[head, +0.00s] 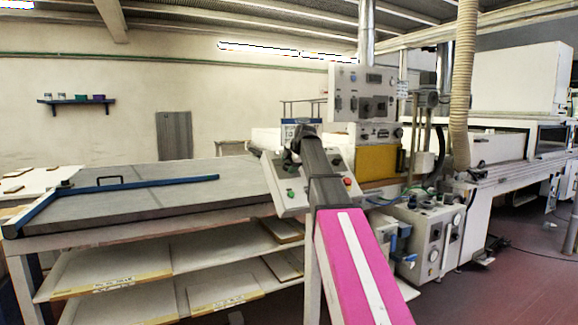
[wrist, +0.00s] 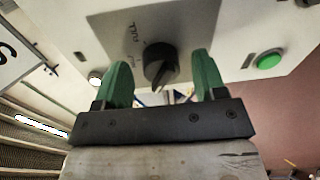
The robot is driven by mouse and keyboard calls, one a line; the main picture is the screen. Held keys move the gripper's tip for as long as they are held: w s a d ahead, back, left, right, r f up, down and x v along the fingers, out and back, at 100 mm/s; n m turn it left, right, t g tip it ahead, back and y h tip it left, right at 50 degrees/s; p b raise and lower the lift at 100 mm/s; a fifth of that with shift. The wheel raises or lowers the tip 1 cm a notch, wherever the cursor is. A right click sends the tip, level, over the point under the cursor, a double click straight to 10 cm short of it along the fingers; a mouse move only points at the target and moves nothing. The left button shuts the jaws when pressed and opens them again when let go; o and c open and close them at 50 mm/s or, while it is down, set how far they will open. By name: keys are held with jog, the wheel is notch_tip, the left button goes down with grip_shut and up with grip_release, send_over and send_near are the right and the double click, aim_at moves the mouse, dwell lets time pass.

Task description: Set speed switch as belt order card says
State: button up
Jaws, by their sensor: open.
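The speed switch (wrist: 158,64) is a round black knob on a pale panel (wrist: 215,22) in the wrist view. In the head view my gripper (head: 292,156) is over the sloped control box (head: 328,162), and my arm hides the knob. A white card (wrist: 14,52) with large black lettering is cut off at the wrist view's left edge. I cannot read its order.
A green button (wrist: 269,60) is right of the knob and a white button (wrist: 95,79) left of it. A red button (head: 348,181) is on the box in the head view. A grey belt table (head: 150,205) with shelves stands left; machinery stands behind and right.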

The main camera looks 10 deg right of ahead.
jog(key=shift+w+a+f, duration=0.1)
jog(key=shift+w+f, duration=0.05)
jog(key=shift+f, duration=0.1)
jog(key=c, duration=0.9)
jog(key=shift+c, duration=0.2)
